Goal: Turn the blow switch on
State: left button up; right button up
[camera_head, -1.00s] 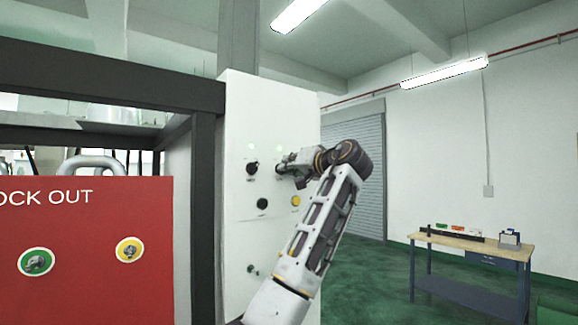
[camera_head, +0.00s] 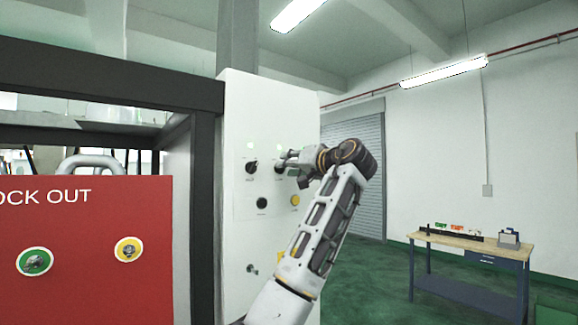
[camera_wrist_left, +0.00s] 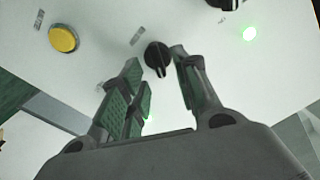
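The white control panel (camera_head: 240,230) carries black rotary switches, a yellow button and green lights. One black switch (camera_wrist_left: 157,58) lies between the fingertips of my left gripper (camera_wrist_left: 155,60) in the left wrist view; its handle is roughly upright in that picture. The fingers, with green pads, are apart, and I see a gap on both sides of the switch. In the head view my left gripper (camera_head: 287,159) is at the upper right of the panel, partly covering that switch. The labels are too small to read, so I cannot tell which switch is blow. My right gripper is out of view.
Another black switch (camera_head: 251,167) is left of the gripper, one more (camera_head: 262,203) is below, and the yellow button (camera_head: 295,200) is below right. A red lock-out box (camera_head: 90,270) stands at left. A workbench (camera_head: 470,240) is far off at right.

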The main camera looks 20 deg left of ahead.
pick_arm(q)
jog(key=v, duration=1.1)
dwell(0.5)
